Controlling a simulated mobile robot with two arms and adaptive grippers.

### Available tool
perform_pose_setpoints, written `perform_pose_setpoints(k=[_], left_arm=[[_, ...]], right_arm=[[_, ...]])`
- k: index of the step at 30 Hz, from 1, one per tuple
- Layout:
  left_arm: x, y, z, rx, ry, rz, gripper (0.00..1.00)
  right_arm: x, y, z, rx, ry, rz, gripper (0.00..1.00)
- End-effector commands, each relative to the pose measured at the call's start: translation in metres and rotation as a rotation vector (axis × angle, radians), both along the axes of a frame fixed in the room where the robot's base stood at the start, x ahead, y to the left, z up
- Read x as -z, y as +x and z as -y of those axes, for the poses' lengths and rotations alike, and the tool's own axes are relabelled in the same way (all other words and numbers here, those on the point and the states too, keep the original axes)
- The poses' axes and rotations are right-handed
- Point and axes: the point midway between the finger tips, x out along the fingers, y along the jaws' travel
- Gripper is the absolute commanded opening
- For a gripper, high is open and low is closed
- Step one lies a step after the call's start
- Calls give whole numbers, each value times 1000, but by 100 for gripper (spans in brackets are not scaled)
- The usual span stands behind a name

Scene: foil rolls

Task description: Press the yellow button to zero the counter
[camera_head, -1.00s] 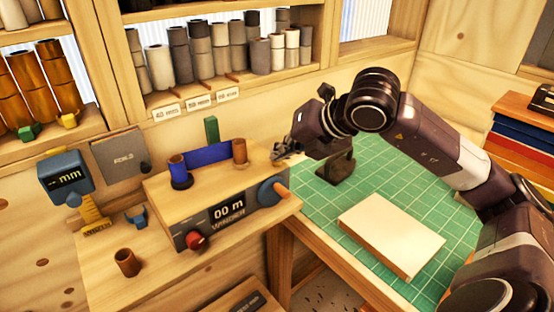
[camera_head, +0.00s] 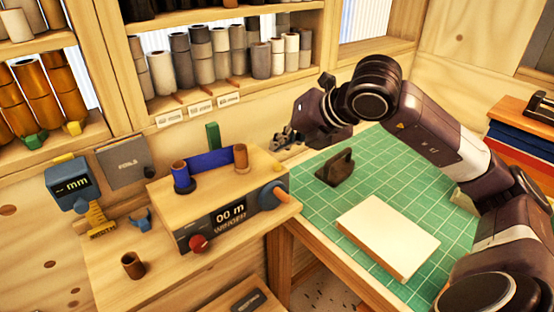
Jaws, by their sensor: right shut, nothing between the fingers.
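The winder (camera_head: 225,195) is a wooden box on the bench with a dark front panel (camera_head: 218,228) whose counter reads "00 m". A red round button or knob (camera_head: 198,243) sits at the lower left of the panel, and a blue disc with an orange handle (camera_head: 272,195) is at its right end. No yellow button can be made out on the panel. My right gripper (camera_head: 281,138) is shut and empty, above and behind the winder's back right corner. My left gripper is out of view.
A blue foil strip (camera_head: 210,160) runs between two spools on the winder. A blue gauge marked mm (camera_head: 73,185) and a brown tube (camera_head: 133,265) stand left. A dark block (camera_head: 335,168) and a pale board (camera_head: 388,238) rest on the green mat (camera_head: 420,165). Shelves of rolls line the back.

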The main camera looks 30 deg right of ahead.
Motion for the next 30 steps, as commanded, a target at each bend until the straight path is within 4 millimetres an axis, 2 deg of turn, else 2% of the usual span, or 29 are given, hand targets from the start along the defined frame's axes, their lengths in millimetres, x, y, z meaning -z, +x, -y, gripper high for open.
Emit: perform_pose_setpoints(k=[1, 9, 30], left_arm=[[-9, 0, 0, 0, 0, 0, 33], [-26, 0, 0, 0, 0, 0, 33], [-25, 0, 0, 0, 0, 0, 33]], right_arm=[[-11, 0, 0, 0, 0, 0, 0], [-32, 0, 0, 0, 0, 0, 0], [-30, 0, 0, -1, 0, -1, 0]])
